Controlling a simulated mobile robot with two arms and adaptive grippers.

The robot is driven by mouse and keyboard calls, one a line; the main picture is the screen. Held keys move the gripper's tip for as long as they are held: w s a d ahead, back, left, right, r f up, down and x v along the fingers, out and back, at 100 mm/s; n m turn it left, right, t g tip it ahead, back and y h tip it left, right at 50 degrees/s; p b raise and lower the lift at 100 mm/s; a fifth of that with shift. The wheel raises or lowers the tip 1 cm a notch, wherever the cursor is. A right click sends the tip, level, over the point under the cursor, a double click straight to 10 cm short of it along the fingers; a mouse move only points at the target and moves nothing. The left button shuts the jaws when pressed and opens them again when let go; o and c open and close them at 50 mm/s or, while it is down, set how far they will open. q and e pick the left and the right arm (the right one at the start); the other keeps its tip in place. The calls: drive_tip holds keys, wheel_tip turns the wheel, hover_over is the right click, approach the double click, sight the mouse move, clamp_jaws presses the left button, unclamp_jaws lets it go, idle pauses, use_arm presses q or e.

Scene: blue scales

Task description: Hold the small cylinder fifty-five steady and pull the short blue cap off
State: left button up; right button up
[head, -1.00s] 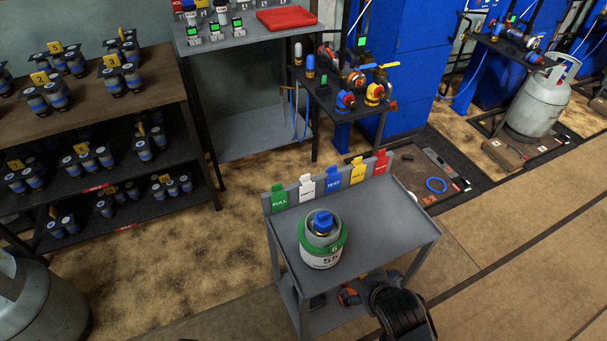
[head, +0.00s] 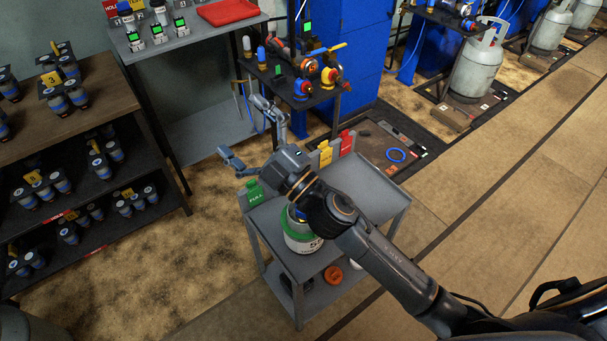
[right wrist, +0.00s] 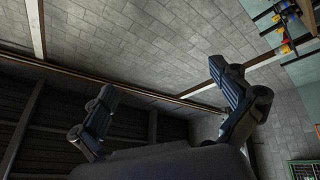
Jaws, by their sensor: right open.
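The small cylinder fifty-five (head: 302,243), white with a green collar, stands upright on the top of the grey cart in the head view. My right arm passes over it and hides its upper right part. Only a sliver of the blue cap (head: 298,213) shows beside the arm. My right gripper (head: 241,127) is open and empty, above and beyond the cart's back edge. Its spread fingers show in the right wrist view (right wrist: 160,105), with no cylinder or cap between them. My left gripper is out of view.
The grey cart (head: 375,192) has coloured tag cards along its back edge, partly behind my arm. An orange item (head: 333,274) lies on its lower shelf. A workbench with valves (head: 310,97) stands behind, and a rack of small cylinders (head: 85,125) stands left.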

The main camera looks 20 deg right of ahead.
drive_tip(key=s+a+r+n+g+y, duration=0.1)
drive_tip(key=s+a+n+g+y, duration=0.5)
drive_tip(key=a+n+g, duration=0.5)
drive_tip(key=n+g+h, duration=0.8)
drive_tip(key=n+h, duration=0.2)
drive_tip(key=h, duration=0.9)
approach(304, 225)
drive_tip(key=w+r, duration=0.1)
drive_tip(key=w+d+r, duration=0.1)
drive_tip(key=w+p, duration=0.1)
drive_tip(key=shift+w+d+r, duration=0.3)
drive_tip(key=shift+w+r, duration=0.05)
drive_tip(key=shift+r, duration=0.05)
wheel_tip(304, 225, down, 14)
drive_tip(key=shift+r, duration=0.2)
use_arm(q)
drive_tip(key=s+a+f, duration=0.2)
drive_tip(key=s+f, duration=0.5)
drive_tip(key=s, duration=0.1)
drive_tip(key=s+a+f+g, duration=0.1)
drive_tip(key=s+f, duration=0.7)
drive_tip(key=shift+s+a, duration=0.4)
use_arm(e)
drive_tip(key=shift+n, duration=0.3)
